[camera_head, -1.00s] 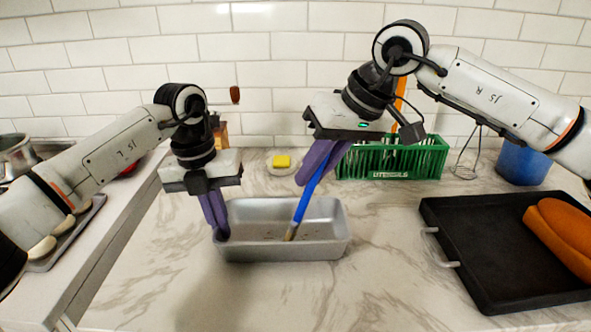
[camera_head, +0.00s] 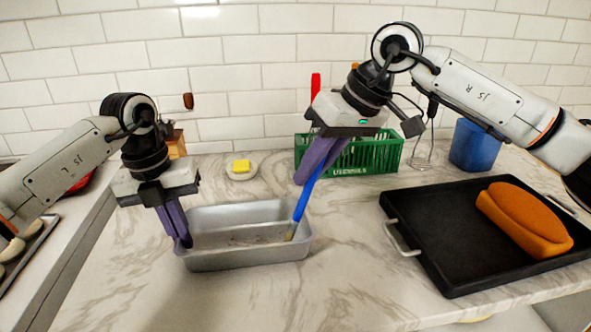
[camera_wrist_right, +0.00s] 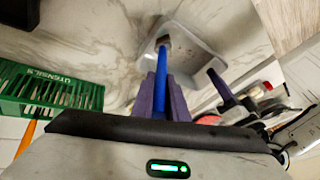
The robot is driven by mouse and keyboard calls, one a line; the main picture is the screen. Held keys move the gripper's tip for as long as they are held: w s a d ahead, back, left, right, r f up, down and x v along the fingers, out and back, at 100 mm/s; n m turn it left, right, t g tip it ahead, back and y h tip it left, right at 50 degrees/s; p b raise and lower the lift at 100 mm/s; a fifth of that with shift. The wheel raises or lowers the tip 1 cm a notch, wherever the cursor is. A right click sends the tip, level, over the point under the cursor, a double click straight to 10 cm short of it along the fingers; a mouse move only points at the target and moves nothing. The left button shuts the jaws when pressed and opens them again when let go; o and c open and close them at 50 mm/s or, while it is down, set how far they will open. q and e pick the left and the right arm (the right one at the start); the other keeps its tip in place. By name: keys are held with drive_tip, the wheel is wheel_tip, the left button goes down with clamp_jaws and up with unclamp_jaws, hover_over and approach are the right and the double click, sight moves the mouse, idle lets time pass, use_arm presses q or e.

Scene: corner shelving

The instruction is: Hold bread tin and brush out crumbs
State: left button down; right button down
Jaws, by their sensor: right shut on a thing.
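The grey metal bread tin (camera_head: 246,256) stands upright on the marble counter, with dark crumbs on its floor. My left gripper (camera_head: 182,240) has its purple fingers close together on the tin's left end wall. My right gripper (camera_head: 305,176) is shut on the blue handle of a brush (camera_head: 300,206). The brush slants down into the tin, its bristles at the floor near the right end. In the right wrist view, the brush (camera_wrist_right: 161,75) runs from between my fingers to the bristles in the tin (camera_wrist_right: 193,38).
The counter before the tin is clear.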

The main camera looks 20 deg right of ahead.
idle(0.6)
drive_tip(key=w+a, duration=0.1)
drive_tip(key=a, duration=0.5)
drive_tip(key=shift+a, duration=0.3)
drive_tip(key=w+a, duration=0.1)
drive_tip(key=a, duration=0.5)
drive_tip(key=shift+a, duration=0.35)
drive_tip(key=shift+w, duration=0.1)
drive_tip(key=shift+w+d, duration=0.2)
drive_tip(key=shift+w, duration=1)
